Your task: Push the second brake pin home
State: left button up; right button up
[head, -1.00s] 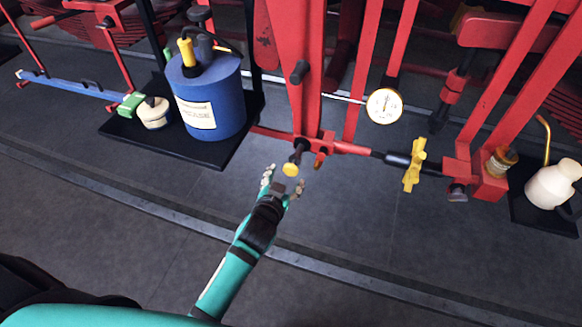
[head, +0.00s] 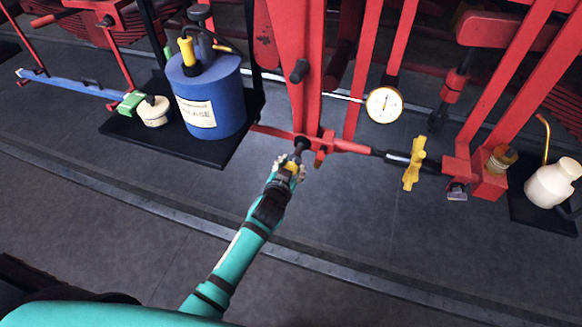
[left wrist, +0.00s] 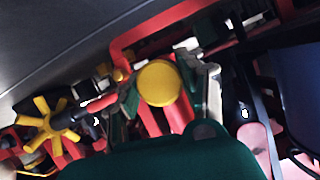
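The brake pin with a round yellow head (head: 291,167) sticks out of the red linkage joint, its dark shaft (head: 300,146) still showing between head and joint. My left gripper (head: 288,170) is at the yellow head and partly covers it in the head view. In the left wrist view the yellow head (left wrist: 158,83) lies between the two spread fingers (left wrist: 168,92), with some room at the right finger. Whether a finger touches it is not clear. My right gripper is in neither view.
A yellow winged nut (head: 414,163) sits on the rod to the right, below a dial gauge (head: 384,105). A blue drum (head: 209,105) stands on a black mat to the left. A white oil can (head: 553,184) is at far right. The near floor is clear.

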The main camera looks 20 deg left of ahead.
aim_at(295, 157)
pick_arm(q)
grip_shut()
jog(key=w+b, duration=0.1)
jog(key=w, duration=0.4)
jog(key=shift+w+d+b, duration=0.1)
jog(key=shift+w+b, duration=0.2)
jog(key=shift+w, duration=0.05)
jog(key=shift+r, duration=0.1)
jog(key=o, duration=0.7)
grip_release()
